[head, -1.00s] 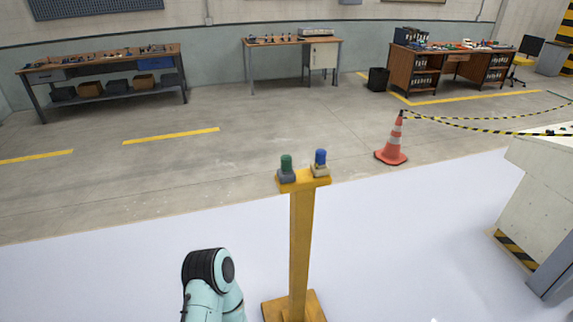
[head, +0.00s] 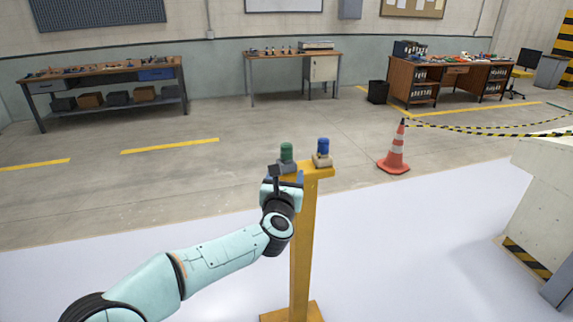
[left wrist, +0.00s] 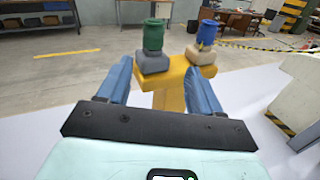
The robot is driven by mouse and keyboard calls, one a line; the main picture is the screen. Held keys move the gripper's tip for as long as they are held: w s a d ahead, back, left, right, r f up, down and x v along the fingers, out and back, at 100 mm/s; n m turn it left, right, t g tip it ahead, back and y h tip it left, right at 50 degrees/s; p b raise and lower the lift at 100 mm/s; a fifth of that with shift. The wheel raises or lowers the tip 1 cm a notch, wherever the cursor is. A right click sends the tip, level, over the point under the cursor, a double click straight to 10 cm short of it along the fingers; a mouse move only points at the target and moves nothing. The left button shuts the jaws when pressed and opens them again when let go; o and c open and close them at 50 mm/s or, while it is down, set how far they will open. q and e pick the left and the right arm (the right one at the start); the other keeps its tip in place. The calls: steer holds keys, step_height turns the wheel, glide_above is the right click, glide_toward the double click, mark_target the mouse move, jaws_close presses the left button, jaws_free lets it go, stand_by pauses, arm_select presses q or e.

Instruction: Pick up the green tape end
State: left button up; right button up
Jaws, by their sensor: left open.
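The green tape end (head: 287,152) stands upright in a grey base on the left of the yellow post's top (head: 318,172). A blue tape end (head: 323,147) stands in a beige base to its right. In the left wrist view the green tape end (left wrist: 154,36) and the blue one (left wrist: 207,33) show ahead, beyond the fingers. My left gripper (head: 284,178) is just in front of and below the green tape end. In the left wrist view its two blue fingers (left wrist: 160,88) are apart with nothing between them. My right gripper is not in view.
An orange and white cone (head: 394,152) with a striped barrier chain stands at the right. A pale block (head: 540,200) is at the right edge. Workbenches (head: 100,90) line the back wall. Floor around the post looks clear.

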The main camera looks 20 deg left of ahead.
mark_target(287, 144)
arm_select(q)
steer(key=shift+n, duration=0.6)
steer(key=w+a+p, duration=0.1)
steer(key=w, duration=0.1)
steer(key=w+r+p, duration=0.1)
steer(key=w, duration=0.1)
steer(key=w+a+r+p, duration=0.1)
steer(key=w, duration=0.1)
steer(key=shift+w+a+r+p, duration=0.2)
steer(key=shift+w+a+p, duration=0.1)
steer(key=shift+w+p, duration=0.05)
steer(key=shift+w+a+f, duration=0.15)
steer(key=shift+w, duration=0.35)
steer(key=shift+w+a+p, duration=0.2)
steer(key=shift+w+p, duration=0.1)
steer(key=shift+p, duration=0.15)
steer(key=p+x, duration=0.3)
steer(key=x, duration=0.1)
steer(key=shift+w+a, duration=0.25)
steer(key=shift+w+f, duration=0.1)
steer(key=shift+w, duration=0.05)
steer(key=shift+s, duration=0.3)
jaws_close()
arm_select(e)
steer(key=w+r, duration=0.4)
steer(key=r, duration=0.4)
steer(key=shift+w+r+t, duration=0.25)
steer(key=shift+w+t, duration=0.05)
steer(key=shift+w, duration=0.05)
